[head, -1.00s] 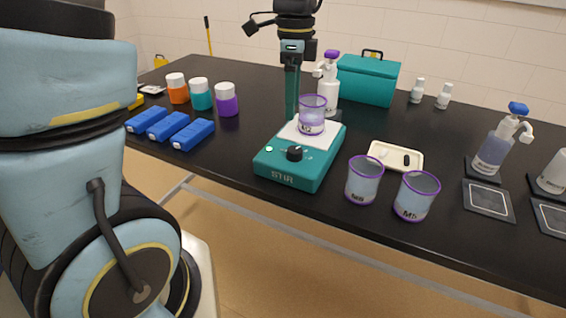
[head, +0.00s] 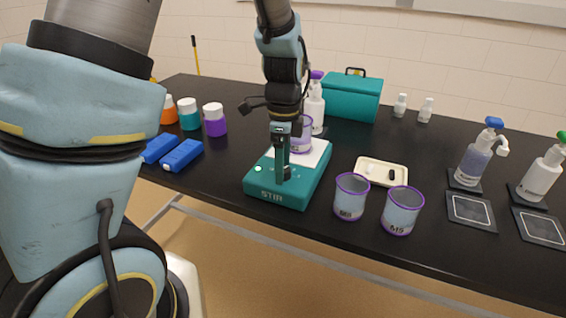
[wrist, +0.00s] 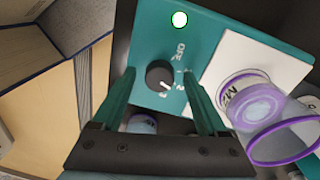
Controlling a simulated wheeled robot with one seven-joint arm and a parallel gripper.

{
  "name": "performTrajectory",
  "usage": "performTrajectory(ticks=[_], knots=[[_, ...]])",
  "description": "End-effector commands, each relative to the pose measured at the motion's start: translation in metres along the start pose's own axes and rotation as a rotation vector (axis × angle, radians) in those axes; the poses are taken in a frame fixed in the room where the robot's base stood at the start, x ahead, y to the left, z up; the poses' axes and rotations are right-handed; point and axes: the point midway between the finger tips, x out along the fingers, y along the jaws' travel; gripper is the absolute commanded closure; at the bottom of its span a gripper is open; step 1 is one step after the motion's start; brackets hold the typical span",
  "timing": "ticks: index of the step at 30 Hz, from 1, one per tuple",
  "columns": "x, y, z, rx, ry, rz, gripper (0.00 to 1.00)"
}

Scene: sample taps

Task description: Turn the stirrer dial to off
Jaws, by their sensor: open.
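The teal stirrer (head: 262,187) marked STIR stands near the front edge of the black bench. In the wrist view its black round dial (wrist: 158,73) faces me, with a white pointer line aimed to the lower right, away from the OFF mark. A green light (wrist: 180,20) glows on the stirrer. My gripper (wrist: 159,76) is open, its teal fingers apart, with the dial showing between the fingertips. In the head view my gripper (head: 281,172) is over the front of the stirrer and hides the dial. I cannot tell whether the fingers touch it.
A purple-rimmed beaker (wrist: 250,98) stands on the stirrer's white plate (wrist: 283,60), close to the right finger. Two more beakers (head: 350,197) (head: 402,211) and a cream tray (head: 366,181) stand to the right. Blue blocks (head: 182,155) lie to the left.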

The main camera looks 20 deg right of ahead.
Motion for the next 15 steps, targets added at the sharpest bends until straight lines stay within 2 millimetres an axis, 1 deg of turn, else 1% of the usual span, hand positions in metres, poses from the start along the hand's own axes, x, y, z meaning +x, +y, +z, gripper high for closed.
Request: performTrajectory(ticks=[6, 15], knots=[[0.0003, 0.0001, 0.0000, 0.000, 0.000, 0.000, 0.24], [0.0001, 0.0001, 0.0000, 0.000, 0.000, 0.000, 0.58]])
